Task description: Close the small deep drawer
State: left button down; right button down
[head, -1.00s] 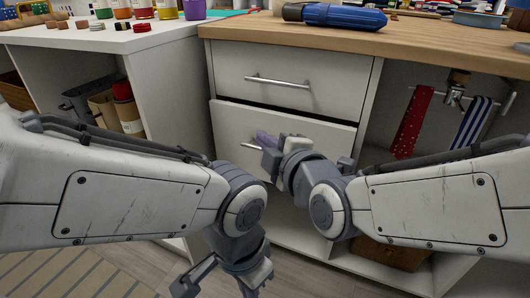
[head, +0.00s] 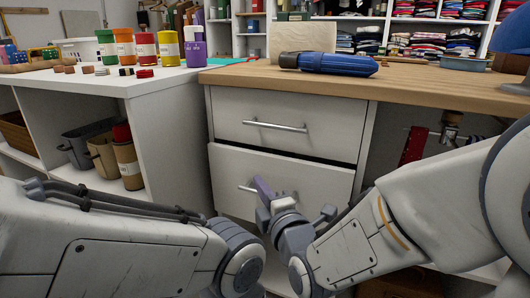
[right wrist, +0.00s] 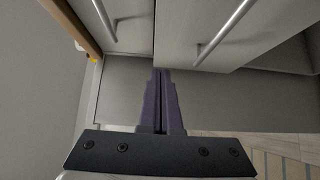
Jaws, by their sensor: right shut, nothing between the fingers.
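The lower, taller drawer (head: 315,190) of the white cabinet stands out a little past the upper one, with a dark gap along its top edge. Its bar handle (head: 245,189) is partly covered by my right gripper. In the right wrist view one drawer front with a bar handle (right wrist: 222,35) stands out past its neighbour. My right gripper (head: 260,187) has purple fingers, shut and empty, in front of the lower drawer near the handle. The fingers (right wrist: 161,80) also show close to the cabinet front; contact cannot be told. My left gripper is out of view.
The upper drawer (head: 285,124) looks shut. A blue cylindrical tool (head: 335,63) lies on the wooden top (head: 420,86). A white shelf unit (head: 160,115) with paint jars stands at the left. A red tie (head: 413,147) hangs in the right bay, partly behind my right arm.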

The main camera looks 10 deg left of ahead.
aim_at(272, 161)
jog(key=w, duration=0.2)
jog(key=w+a, duration=0.1)
jog(key=w, duration=0.2)
jog(key=w+p, duration=0.1)
jog(key=w, duration=0.2)
jog(key=shift+a, duration=0.35)
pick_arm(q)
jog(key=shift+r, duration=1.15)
pick_arm(e)
jog(key=shift+w+d, duration=0.15)
jog(key=shift+w, duration=0.35)
jog(key=w, duration=0.2)
jog(key=w+d, duration=0.1)
jog(key=w, duration=0.1)
jog(key=shift+d, duration=0.2)
jog(key=shift+w+d, duration=0.1)
jog(key=shift+w, duration=0.15)
